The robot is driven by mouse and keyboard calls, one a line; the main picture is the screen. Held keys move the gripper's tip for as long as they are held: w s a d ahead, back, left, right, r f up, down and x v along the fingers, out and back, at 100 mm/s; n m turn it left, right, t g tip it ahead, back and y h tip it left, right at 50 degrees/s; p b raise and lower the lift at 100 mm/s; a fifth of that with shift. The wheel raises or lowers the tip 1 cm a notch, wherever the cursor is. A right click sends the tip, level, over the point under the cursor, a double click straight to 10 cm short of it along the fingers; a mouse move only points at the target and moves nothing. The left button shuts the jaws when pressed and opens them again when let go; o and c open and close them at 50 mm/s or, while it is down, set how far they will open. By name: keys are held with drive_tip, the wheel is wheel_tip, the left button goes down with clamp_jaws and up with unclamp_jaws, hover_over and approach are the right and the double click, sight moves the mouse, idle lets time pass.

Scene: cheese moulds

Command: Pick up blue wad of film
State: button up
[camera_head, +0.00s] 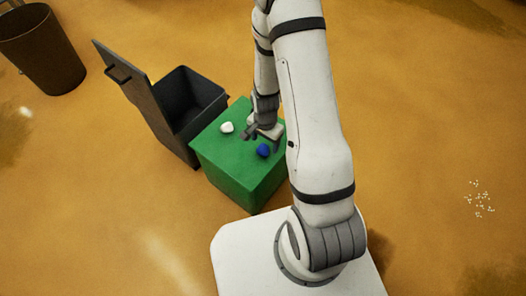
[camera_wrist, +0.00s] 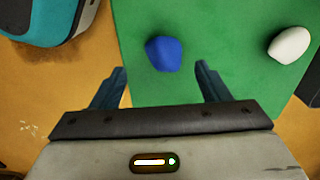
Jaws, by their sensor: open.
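The blue wad of film (camera_head: 263,150) lies on top of a green box (camera_head: 240,184), near its right side. In the wrist view the blue wad (camera_wrist: 163,54) is ahead of my gripper (camera_wrist: 162,78), roughly centred between the two fingers and a little beyond their tips. My gripper (camera_head: 262,132) is open and empty, just above the green top beside the blue wad. A white wad (camera_head: 227,127) lies on the same top to the left; it also shows at the right of the wrist view (camera_wrist: 290,45).
A dark bin (camera_head: 192,105) with a raised lid (camera_head: 140,92) stands against the box's left side. A brown bucket (camera_head: 42,50) stands at the far left. Small white bits (camera_head: 480,198) lie on the orange floor at right. Floor around is mostly clear.

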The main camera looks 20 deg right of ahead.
sight(263, 147)
drive_tip(key=f, duration=0.1)
drive_tip(key=f+b, duration=0.1)
drive_tip(key=f, duration=0.2)
drive_tip(key=shift+w+a+f+b, duration=0.1)
drive_tip(key=shift+a+f+b, duration=0.15)
drive_tip(key=shift+f+b, duration=0.1)
drive_tip(key=shift+r, duration=0.15)
drive_tip(key=shift+c, duration=0.6)
drive_tip(key=c, duration=0.9)
